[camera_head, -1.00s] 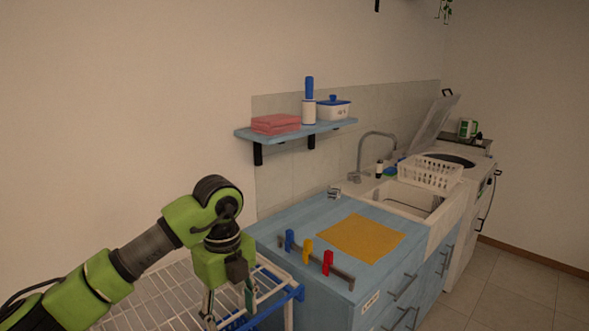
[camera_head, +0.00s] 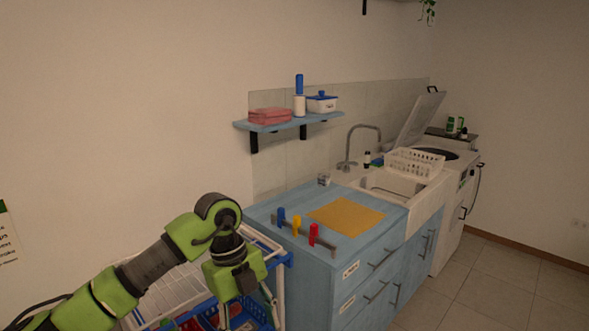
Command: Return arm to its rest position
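My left arm, green and black, comes in from the lower left. My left gripper (camera_head: 248,313) points down in front of the white wire rack and a blue basket at the bottom of the view. Its two fingers stand apart with nothing seen between them, so it looks open and empty. The ends of the fingers are close to the lower picture edge. My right arm and gripper are not in view.
A wire rack cart (camera_head: 180,290) with a blue basket (camera_head: 252,313) stands beside the blue cabinet (camera_head: 345,262). On the cabinet are a yellow cloth (camera_head: 346,215) and a rail with coloured hooks (camera_head: 297,229). A wall shelf (camera_head: 290,124) is above. Floor (camera_head: 500,280) is clear at right.

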